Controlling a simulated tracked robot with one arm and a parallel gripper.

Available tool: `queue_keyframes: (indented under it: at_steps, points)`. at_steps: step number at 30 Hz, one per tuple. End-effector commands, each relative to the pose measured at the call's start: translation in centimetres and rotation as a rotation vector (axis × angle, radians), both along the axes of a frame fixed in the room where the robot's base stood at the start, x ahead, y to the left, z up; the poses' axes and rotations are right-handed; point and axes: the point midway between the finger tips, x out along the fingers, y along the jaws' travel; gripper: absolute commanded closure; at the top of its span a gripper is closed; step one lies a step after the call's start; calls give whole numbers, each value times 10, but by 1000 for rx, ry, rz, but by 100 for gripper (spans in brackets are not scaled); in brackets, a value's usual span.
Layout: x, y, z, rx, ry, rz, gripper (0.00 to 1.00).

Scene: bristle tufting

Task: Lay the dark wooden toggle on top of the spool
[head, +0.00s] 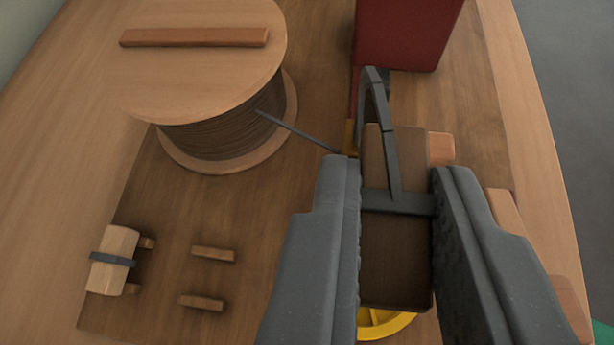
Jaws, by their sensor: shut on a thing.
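The dark wooden toggle (395,262) is a dark brown block with a grey band across it and a grey loop standing up from the band. My gripper (396,190) is shut on it, one finger on each side. The spool (205,85) stands upright at the upper left, with a round, flat, light wooden top and dark wound material below. The toggle is to the right of the spool and nearer the camera, apart from it. Its height above the board is hard to judge.
A reddish wooden bar (195,37) lies across the spool's top. A thin dark rod (295,131) slopes from the spool. A red box (408,35) stands at the back. A light banded block (115,262) and small pegs (213,254) sit at lower left. A yellow ring (388,325) shows below.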

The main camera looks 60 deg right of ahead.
Motion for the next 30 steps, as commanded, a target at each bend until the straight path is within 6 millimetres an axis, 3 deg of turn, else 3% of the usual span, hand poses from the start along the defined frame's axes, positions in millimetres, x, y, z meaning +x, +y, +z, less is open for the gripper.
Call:
queue_keyframes:
  at_steps: [18,30]
  points:
    - [1,9,-35,1,-1,16,100]
    - [0,9,-38,0,0,17,100]
